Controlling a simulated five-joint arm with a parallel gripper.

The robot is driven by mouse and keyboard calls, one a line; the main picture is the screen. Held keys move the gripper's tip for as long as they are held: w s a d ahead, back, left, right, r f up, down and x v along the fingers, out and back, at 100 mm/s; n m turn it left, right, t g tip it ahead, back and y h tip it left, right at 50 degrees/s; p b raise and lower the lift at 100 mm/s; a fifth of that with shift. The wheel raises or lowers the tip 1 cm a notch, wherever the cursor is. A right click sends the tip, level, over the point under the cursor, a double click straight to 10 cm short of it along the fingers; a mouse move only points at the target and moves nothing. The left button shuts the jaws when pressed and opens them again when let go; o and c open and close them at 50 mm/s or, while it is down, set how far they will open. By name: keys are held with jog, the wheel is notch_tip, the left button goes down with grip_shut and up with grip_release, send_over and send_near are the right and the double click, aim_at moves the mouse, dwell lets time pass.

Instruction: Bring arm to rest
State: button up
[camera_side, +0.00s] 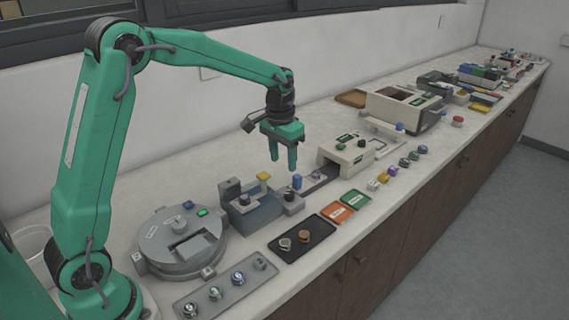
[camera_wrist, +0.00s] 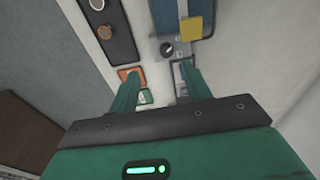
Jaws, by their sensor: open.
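My gripper (camera_side: 283,162) hangs above the bench with its two green fingers pointing down, apart and with nothing between them. In the side view it is over the area between a grey-blue press block (camera_side: 243,218) and a beige box machine (camera_side: 345,155). In the wrist view the open fingers of my gripper (camera_wrist: 158,75) frame a strip of bench, with a black knob (camera_wrist: 167,48) just beyond them. My arm reaches out bent from the left, and the fingers look clear of everything below.
A round grey machine (camera_side: 160,255) stands at the left. A black tray (camera_side: 321,236) with two round pieces, an orange card (camera_side: 338,212) and a green card (camera_side: 355,198) lie near the front edge. A larger beige machine (camera_side: 425,118) stands farther along.

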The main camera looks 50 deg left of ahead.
jog(key=s+d+r+t, duration=0.3)
jog(key=s+r, duration=0.6)
jog(key=s, duration=0.5)
jog(key=s+d+t, duration=0.1)
jog(key=s, duration=1.1)
jog(key=shift+s+d+f+t, duration=0.2)
jog(key=shift+f+t, duration=0.1)
jog(key=shift+t, duration=0.1)
